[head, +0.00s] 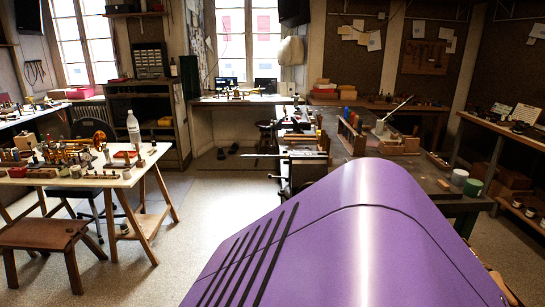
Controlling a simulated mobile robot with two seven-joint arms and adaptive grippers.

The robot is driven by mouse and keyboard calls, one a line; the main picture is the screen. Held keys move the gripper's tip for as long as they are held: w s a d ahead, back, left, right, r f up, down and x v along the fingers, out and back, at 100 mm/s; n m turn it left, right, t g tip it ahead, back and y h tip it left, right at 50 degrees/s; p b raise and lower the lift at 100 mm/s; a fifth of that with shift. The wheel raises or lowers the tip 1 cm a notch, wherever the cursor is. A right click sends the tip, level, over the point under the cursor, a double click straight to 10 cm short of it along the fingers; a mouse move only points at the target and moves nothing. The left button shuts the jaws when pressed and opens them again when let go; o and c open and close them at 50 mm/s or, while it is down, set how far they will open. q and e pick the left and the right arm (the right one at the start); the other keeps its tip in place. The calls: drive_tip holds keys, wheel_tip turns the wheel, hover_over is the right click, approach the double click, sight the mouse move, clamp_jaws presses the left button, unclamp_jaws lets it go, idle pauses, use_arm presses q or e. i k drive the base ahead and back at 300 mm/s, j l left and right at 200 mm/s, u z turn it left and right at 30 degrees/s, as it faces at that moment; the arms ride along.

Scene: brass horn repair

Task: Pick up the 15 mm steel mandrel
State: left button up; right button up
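I cannot single out the 15 mm steel mandrel at this distance. A thin pale rod (262,156) juts out level to the left from the near end of the dark central workbench (426,172). I cannot tell if it is the mandrel or what size it is. Neither of my grippers is in view.
A shelf bench (505,131) runs along the right wall. Grey floor (205,205) is open between table and workbench.

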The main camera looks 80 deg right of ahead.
sight(282, 156)
drive_tip(key=i+l+z, duration=0.15)
drive_tip(key=i+z, duration=0.15)
drive_tip(key=z, duration=0.15)
drive_tip(key=i+z, duration=0.35)
drive_tip(key=z, duration=0.15)
drive_tip(key=i+j+z, duration=0.1)
drive_tip(key=i+z, duration=0.2)
drive_tip(key=z, duration=0.15)
drive_tip(key=i+l+z, duration=0.15)
drive_tip(key=i+z, duration=0.15)
drive_tip(key=i, duration=0.4)
drive_tip(key=i+z, duration=0.3)
drive_tip(key=i, duration=0.4)
drive_tip(key=i+j+z, duration=0.1)
drive_tip(key=i+z, duration=0.25)
drive_tip(key=i+j+z, duration=0.4)
drive_tip(key=i, duration=0.15)
drive_tip(key=l+z, duration=0.1)
drive_tip(key=z, duration=1.7)
